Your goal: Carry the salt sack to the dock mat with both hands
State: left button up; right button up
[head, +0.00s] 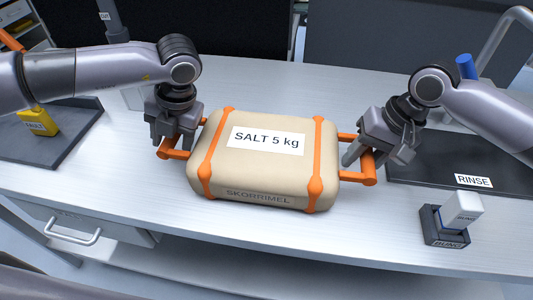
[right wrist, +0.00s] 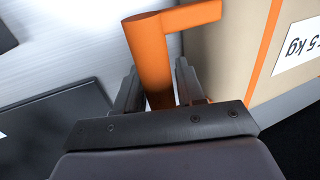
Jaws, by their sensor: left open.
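The salt sack (head: 262,172) is a beige block with orange straps, labelled "SALT 5 kg", lying on the white bench. It has an orange handle at each end. My left gripper (head: 174,147) is open at the left handle (head: 178,154), its fingers partly covering it. My right gripper (head: 372,158) is open at the right handle (head: 369,170). In the right wrist view this handle (right wrist: 152,60) stands between the two fingers, with narrow gaps beside it. No mat in view is readably labelled as the dock.
A dark mat (head: 460,160) labelled "RINSE" lies at the right. Another dark mat (head: 55,150) at the left bears a yellow object (head: 40,122). A small white block in a dark holder (head: 445,230) stands at the front right. The bench (head: 130,190) is clear in front of the sack.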

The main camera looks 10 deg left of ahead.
pick_arm(q)
jog(key=shift+a+f, duration=0.2)
jog(key=shift+f, duration=0.4)
pick_arm(e)
jog(key=shift+a+f, duration=0.15)
jog(key=shift+f, duration=0.25)
pick_arm(q)
jog(key=c, duration=0.7)
pick_arm(e)
jog(key=c, duration=0.7)
pick_arm(q)
grip_shut()
pick_arm(e)
grip_shut()
